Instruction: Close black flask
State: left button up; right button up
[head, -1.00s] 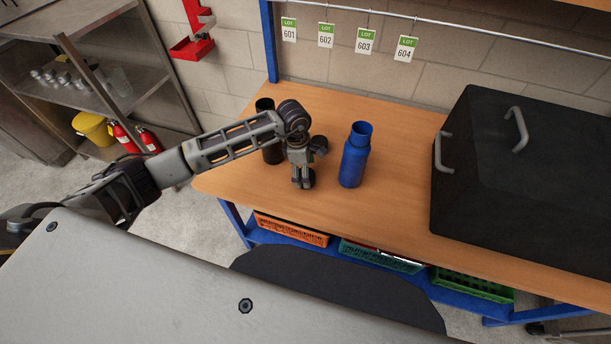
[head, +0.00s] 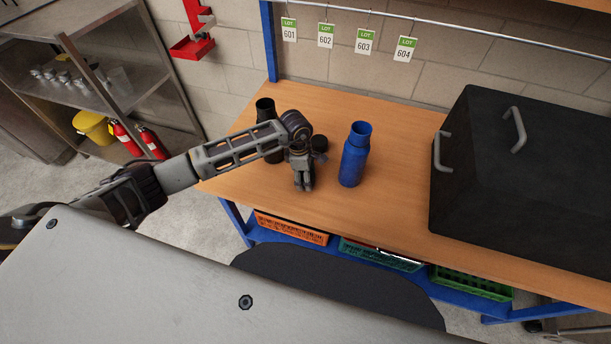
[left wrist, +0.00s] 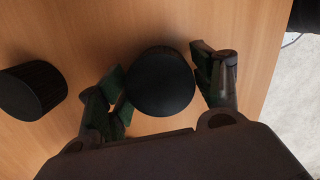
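The black flask (head: 265,108) stands upright on the wooden table, its open top showing and its lower part hidden behind my left arm. My left gripper (head: 303,187) points down at the table, to the right of the black flask and nearer the front edge. In the left wrist view a round dark lid (left wrist: 161,82) lies between its fingers, with a finger close against each side. I cannot tell whether they grip it. A second dark ribbed lid (left wrist: 32,92) lies outside the fingers, and shows behind the gripper in the head view (head: 319,143). My right gripper is not in view.
A blue flask (head: 354,156) with an open top stands just right of my left gripper. A large black lidded box (head: 530,165) fills the table's right side. Lot tags (head: 365,42) hang from a rail behind. Crates (head: 292,228) sit below the table.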

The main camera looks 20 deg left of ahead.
pick_arm(q)
jog(key=c, duration=0.6)
jog(key=shift+o, duration=0.2)
jog(key=shift+r, duration=0.1)
jog(key=shift+r+b, duration=0.75)
jog(key=shift+r, duration=4.2)
